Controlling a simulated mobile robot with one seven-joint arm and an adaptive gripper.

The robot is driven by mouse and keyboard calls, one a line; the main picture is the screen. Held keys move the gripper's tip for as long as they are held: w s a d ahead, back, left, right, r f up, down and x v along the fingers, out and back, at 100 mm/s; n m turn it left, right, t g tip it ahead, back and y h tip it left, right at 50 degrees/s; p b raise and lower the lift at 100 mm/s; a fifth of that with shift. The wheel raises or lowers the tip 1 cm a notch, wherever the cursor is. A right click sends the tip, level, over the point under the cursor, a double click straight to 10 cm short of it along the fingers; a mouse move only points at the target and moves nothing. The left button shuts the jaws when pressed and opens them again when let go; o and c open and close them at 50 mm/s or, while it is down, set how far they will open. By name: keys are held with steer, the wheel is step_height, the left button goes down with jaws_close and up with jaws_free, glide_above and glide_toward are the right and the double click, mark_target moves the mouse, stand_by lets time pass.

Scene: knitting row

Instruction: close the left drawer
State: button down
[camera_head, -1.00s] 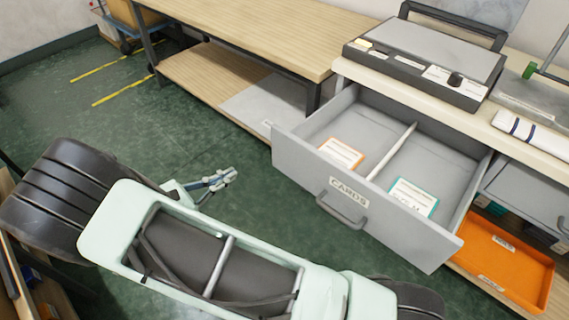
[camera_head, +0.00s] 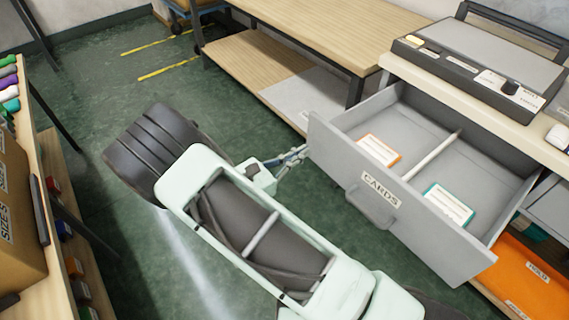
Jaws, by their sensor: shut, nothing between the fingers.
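The left drawer (camera_head: 358,174) is grey, labelled CARDS, and stands pulled well out from under the pale worktop. Its bar handle (camera_head: 370,207) is on the front face. Inside lie an orange-edged card (camera_head: 379,150) and a teal-edged card (camera_head: 449,203), with a pale divider (camera_head: 432,155) between them. My gripper (camera_head: 302,151) is shut and empty. In the picture it is just left of the drawer front's left end, and I cannot tell whether it touches it. My arm covers the floor in front.
An orange tray (camera_head: 525,275) is below, right of the drawer. A wooden bench (camera_head: 330,30) stands behind. Shelves with a cardboard box (camera_head: 15,215) are at the left.

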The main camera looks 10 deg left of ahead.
steer(key=shift+x, duration=1.05)
steer(key=b, duration=0.2)
glide_above(384, 114)
steer(key=s, duration=0.1)
steer(key=shift+a, duration=0.45)
steer(key=shift+w+d, duration=0.35)
steer(key=shift+d, duration=0.05)
steer(key=shift+w, duration=0.1)
steer(key=shift+r, duration=0.15)
